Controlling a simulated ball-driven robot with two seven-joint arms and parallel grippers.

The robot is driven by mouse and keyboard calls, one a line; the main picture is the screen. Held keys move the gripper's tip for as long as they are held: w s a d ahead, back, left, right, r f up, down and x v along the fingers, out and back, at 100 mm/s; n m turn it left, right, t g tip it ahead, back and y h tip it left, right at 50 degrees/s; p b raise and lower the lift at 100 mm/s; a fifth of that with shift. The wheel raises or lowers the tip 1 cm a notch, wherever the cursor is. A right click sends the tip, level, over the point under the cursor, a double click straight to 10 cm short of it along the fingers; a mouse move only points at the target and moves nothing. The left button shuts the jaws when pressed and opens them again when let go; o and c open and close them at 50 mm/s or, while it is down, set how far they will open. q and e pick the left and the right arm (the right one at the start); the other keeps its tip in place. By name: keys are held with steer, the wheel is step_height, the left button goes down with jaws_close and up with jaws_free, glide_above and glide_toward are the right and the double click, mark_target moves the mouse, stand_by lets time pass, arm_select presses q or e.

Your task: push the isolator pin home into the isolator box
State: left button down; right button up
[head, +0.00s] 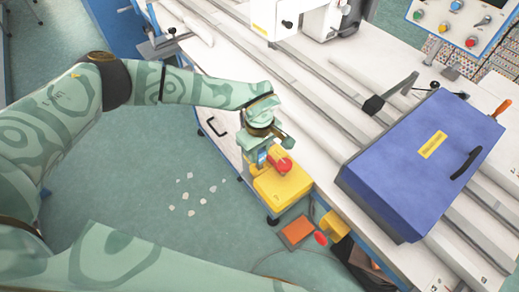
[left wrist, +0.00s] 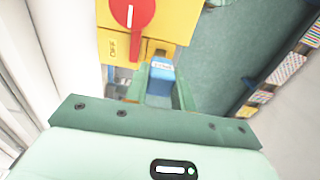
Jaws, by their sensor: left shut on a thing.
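The isolator box (head: 285,193) is yellow with a red rotary handle (head: 284,166) and is at the front edge of the bench. In the left wrist view the box (left wrist: 170,20) is at the top, with its red handle (left wrist: 133,14) pointing down. My left gripper (head: 263,156) is beside the box. In the left wrist view its two fingers (left wrist: 160,88) are shut on a blue piece with a pale label, apparently the isolator pin (left wrist: 160,77). The piece points at a yellow bracket on the box edge. How deep the pin sits is hidden.
A large blue case (head: 415,165) lies on the white slatted bench right of the box. An orange block (head: 297,232) and a red button (head: 321,238) are below the bench edge. White scraps (head: 192,196) lie on the green floor, which is otherwise open at left.

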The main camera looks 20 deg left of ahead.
arm_select(q)
steer(key=shift+f+b, duration=0.8)
steer(key=shift+f, duration=0.5)
steer(key=c, duration=1.1)
jaws_free()
step_height(320, 180, up, 16)
steer(key=shift+r+p, duration=0.2)
steer(key=shift+p, duration=0.45)
